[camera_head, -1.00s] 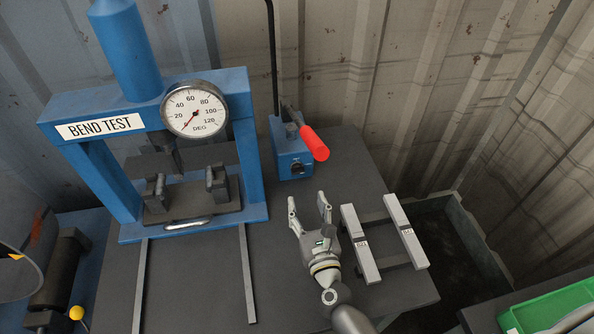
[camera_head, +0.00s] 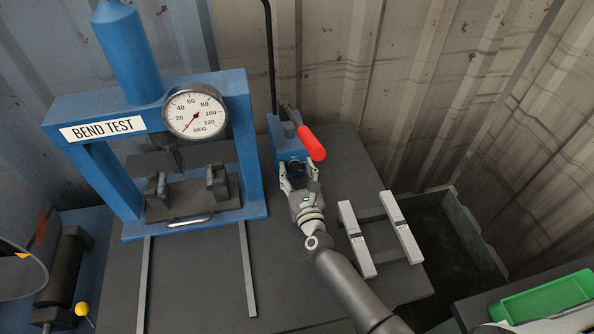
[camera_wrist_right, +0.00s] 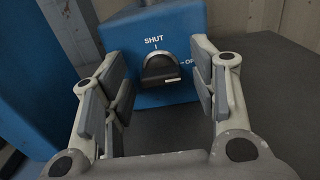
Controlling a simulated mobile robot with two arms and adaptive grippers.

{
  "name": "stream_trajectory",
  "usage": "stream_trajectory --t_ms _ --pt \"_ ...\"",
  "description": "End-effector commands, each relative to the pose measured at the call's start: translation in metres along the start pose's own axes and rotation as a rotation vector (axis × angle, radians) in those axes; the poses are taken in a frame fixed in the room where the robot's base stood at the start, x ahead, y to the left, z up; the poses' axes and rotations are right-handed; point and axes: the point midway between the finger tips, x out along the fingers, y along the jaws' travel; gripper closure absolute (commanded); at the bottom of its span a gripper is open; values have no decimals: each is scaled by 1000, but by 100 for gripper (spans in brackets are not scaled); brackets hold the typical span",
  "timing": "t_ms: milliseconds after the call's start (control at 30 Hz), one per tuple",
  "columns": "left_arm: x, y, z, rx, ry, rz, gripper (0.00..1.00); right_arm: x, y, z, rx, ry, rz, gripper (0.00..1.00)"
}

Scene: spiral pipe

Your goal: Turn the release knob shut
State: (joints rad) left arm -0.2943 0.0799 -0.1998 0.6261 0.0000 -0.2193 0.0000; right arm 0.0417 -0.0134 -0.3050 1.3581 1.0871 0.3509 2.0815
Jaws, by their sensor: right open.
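The release knob (camera_wrist_right: 160,70) is black and sits on the front of the blue pump box (camera_wrist_right: 205,20). The word SHUT is above it with a tick mark, and a partly hidden label starting "OP" is at its right. A pale mark shows on the right part of the knob's bar, which lies roughly level. My right gripper (camera_head: 298,173) is open, with its fingers to the left and right of the knob. In the wrist view gaps show between both finger pads and the knob. My left gripper is not in view.
A red-handled lever (camera_head: 312,143) rises from the pump box just above my right gripper. The blue bend test press (camera_head: 254,140) with its dial gauge (camera_head: 195,112) stands to the left. A metal rack (camera_head: 357,238) lies to the right. A green tray (camera_head: 545,298) is at lower right.

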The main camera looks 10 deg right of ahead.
Motion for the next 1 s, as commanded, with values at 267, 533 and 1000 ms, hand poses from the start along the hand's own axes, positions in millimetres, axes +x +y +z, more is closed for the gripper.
stream_trajectory --t_ms 267,533,1000 --pt "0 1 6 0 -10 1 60 0 0 0 -1 0 0 62" --pt "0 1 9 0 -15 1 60 0 0 0 -1 0 0 92" --pt "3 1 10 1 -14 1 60 0 0 0 -146 -1 -1 92"
